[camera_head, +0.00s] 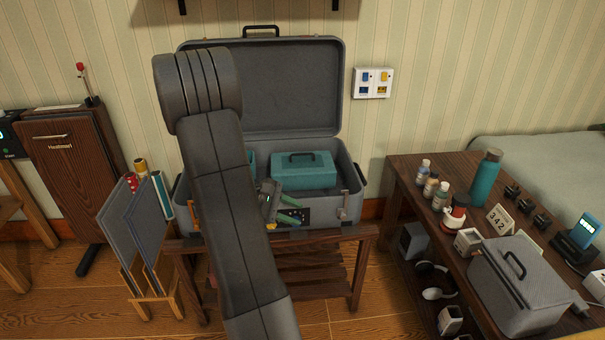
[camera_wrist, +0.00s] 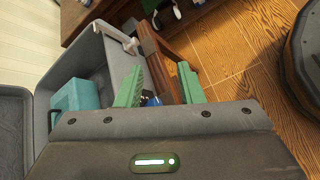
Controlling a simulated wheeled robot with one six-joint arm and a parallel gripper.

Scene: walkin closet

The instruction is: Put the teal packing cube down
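A teal packing cube (camera_head: 303,172) with a dark handle on top sits inside the open grey suitcase (camera_head: 352,190), in its right part. The cube also shows at the left of the wrist view (camera_wrist: 76,94). A second teal patch (camera_head: 252,160) shows in the suitcase beside my arm, mostly hidden. My gripper (camera_head: 294,212) is at the suitcase's front wall, in front of the cube and apart from it. In the wrist view its green fingers (camera_wrist: 160,78) stand apart with nothing held between them. A small blue thing (camera_wrist: 152,101) shows behind them, unclear.
The suitcase lies on a slatted wooden rack (camera_head: 350,240), its lid (camera_head: 285,85) raised against the wall. A dark table (camera_head: 410,175) with bottles, a teal flask (camera_head: 485,178) and a grey case (camera_head: 525,280) stands right. A folder holder (camera_head: 150,290) stands left.

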